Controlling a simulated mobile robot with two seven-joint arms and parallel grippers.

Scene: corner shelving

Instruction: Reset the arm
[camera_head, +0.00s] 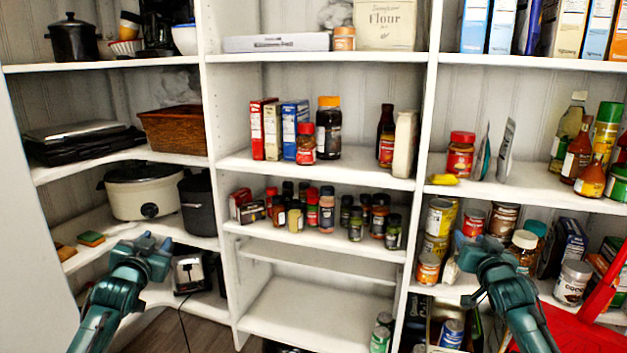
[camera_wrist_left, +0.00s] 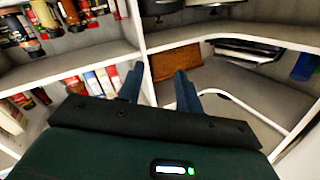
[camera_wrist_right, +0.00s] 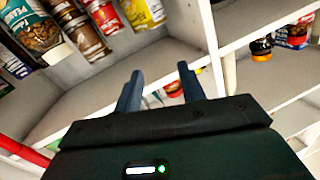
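My left arm comes in at the lower left of the head view, with its gripper (camera_head: 150,243) raised in front of the left corner shelves. In the left wrist view, its two fingers (camera_wrist_left: 159,85) stand apart with nothing between them. My right gripper (camera_head: 468,242) is raised in front of the right shelves, near the cans. In the right wrist view, its fingers (camera_wrist_right: 161,82) are apart and empty. Neither gripper visibly holds anything.
A slow cooker (camera_head: 144,190) and a black pot (camera_head: 198,203) stand behind my left gripper. Spice jars (camera_head: 326,209) fill a middle shelf. A red object (camera_head: 575,330) is at lower right, near my right arm. The lower middle shelf (camera_head: 310,315) is mostly bare.

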